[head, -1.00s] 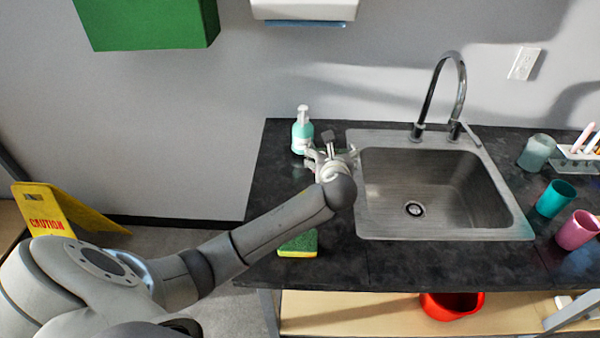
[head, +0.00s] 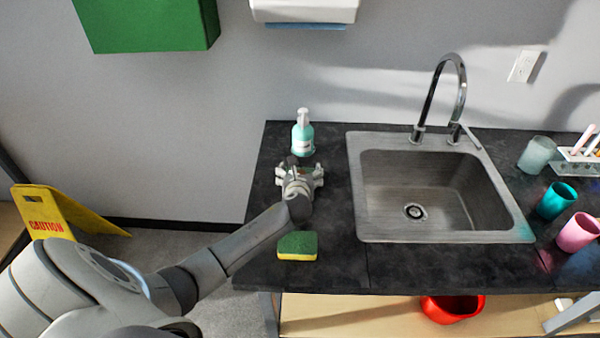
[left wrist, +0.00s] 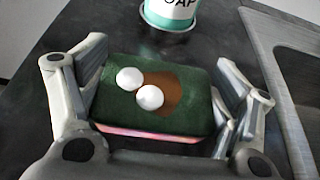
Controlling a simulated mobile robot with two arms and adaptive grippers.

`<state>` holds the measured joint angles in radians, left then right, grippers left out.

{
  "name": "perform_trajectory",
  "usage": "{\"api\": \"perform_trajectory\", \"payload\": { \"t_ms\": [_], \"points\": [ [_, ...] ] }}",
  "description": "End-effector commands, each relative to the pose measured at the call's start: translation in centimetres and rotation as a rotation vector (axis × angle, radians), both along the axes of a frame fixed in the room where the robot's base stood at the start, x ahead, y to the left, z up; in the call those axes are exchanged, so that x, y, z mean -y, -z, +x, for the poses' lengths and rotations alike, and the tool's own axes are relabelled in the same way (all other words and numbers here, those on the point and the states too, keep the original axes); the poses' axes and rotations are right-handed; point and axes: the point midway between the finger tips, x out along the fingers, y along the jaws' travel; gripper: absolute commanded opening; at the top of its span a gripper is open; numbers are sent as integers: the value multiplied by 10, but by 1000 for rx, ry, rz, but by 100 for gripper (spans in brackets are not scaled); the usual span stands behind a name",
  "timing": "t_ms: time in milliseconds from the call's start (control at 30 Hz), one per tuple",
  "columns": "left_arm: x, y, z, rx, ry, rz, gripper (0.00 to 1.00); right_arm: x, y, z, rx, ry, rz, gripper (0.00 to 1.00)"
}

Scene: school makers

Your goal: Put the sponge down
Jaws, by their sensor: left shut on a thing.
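My left gripper (head: 299,176) is over the dark counter, just in front of the soap bottle and left of the sink. It is shut on a sponge (left wrist: 115,108), which shows between the two fingers in the left wrist view. This sponge has a dark green top with a brown stain, a pink side and two white blobs on top. In the head view the gripper mostly hides it. I cannot tell whether it touches the counter. A second sponge, green and yellow (head: 297,246), lies on the counter nearer the front edge. My right gripper is out of view.
The soap bottle (head: 302,136) stands at the back of the counter (head: 335,265). The steel sink (head: 357,200) with its tap (head: 462,90) is to the right. Several cups, including a teal one (head: 556,201) and a pink one (head: 577,231), stand beyond it. Counter left of the sink is partly clear.

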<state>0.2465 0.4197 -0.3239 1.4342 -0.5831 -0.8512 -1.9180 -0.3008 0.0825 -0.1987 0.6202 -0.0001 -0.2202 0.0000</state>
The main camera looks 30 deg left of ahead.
Motion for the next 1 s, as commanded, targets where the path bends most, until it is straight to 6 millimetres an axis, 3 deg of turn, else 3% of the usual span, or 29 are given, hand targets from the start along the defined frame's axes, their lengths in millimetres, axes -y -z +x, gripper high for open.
{"api": "perform_trajectory", "payload": {
  "t_ms": [267, 300, 400, 800, 1000],
  "points": [
    [0, 2, 0, 0, 0, 0, 68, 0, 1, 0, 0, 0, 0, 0],
    [0, 1, 0, 1, 0, 1, 89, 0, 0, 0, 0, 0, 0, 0],
    [0, 1, 0, 0, 0, 0, 100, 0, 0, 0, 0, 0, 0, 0],
    [0, -2, 0, 1, 0, 1, 100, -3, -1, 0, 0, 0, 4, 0],
    [8, -7, -13, 1, 1, 1, 100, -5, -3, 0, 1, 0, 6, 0]
  ]
}}
